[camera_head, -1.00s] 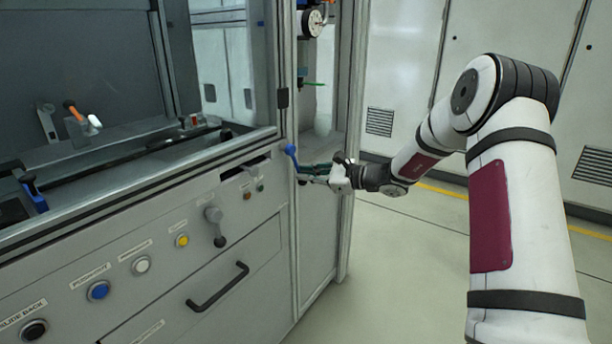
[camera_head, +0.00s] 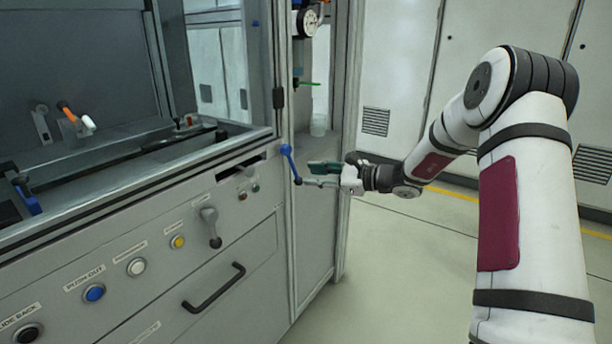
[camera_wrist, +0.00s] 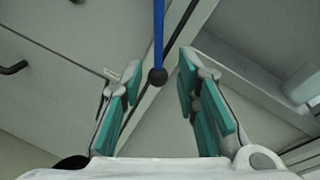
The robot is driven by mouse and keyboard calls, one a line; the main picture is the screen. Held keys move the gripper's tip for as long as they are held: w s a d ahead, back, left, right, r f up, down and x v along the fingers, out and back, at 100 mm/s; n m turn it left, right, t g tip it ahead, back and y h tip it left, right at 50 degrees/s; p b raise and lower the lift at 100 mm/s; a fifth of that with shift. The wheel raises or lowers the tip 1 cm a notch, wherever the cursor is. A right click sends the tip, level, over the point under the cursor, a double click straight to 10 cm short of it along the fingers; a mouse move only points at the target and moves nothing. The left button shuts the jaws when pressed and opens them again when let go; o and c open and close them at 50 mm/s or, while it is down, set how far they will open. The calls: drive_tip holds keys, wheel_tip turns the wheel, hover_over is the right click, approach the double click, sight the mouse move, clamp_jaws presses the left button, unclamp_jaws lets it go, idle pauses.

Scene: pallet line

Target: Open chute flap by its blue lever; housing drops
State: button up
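The blue lever (camera_head: 289,159) slopes down from the right front corner of the machine and ends in a dark ball knob. In the wrist view the lever (camera_wrist: 158,35) comes in from the top, with its knob between my fingertips. My gripper (camera_head: 309,174) is just right of the lever's lower end. It is open, and its teal-padded fingers (camera_wrist: 159,72) stand apart on both sides of the knob, with gaps visible. I cannot make out the chute flap or the housing for certain.
The machine's grey front panel carries buttons (camera_head: 94,292), a grey lever (camera_head: 210,222) and a black drawer handle (camera_head: 215,288). A dark slot (camera_head: 240,166) lies left of the blue lever. A frame post (camera_head: 345,120) stands close behind my gripper. The floor to the right is open.

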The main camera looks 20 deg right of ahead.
drive_tip(key=v, duration=0.8)
drive_tip(key=shift+s+d, duration=0.1)
drive_tip(key=s+a+r+n+g+h, duration=0.1)
drive_tip(key=s+a+r+n+g, duration=0.4)
drive_tip(key=s+a, duration=0.55)
drive_tip(key=s+a+r+n+g+h, duration=0.1)
drive_tip(key=s+a+r+n+g, duration=0.1)
drive_tip(key=s+a+n+g, duration=0.65)
drive_tip(key=s+a+n+t+h, duration=0.2)
drive_tip(key=s+n+h, duration=0.2)
drive_tip(key=s, duration=1.3)
drive_tip(key=s+d+f+n+h, duration=0.2)
drive_tip(key=s+d+n+h, duration=0.35)
drive_tip(key=s, duration=0.65)
wheel_tip(320, 180, up, 29)
drive_tip(key=d+t+p, duration=0.1)
drive_tip(key=t+p, duration=0.3)
drive_tip(key=p, duration=2.3)
drive_tip(key=shift+w+m+p, duration=0.25)
drive_tip(key=shift+m+p, duration=0.1)
drive_tip(key=shift+m, duration=0.05)
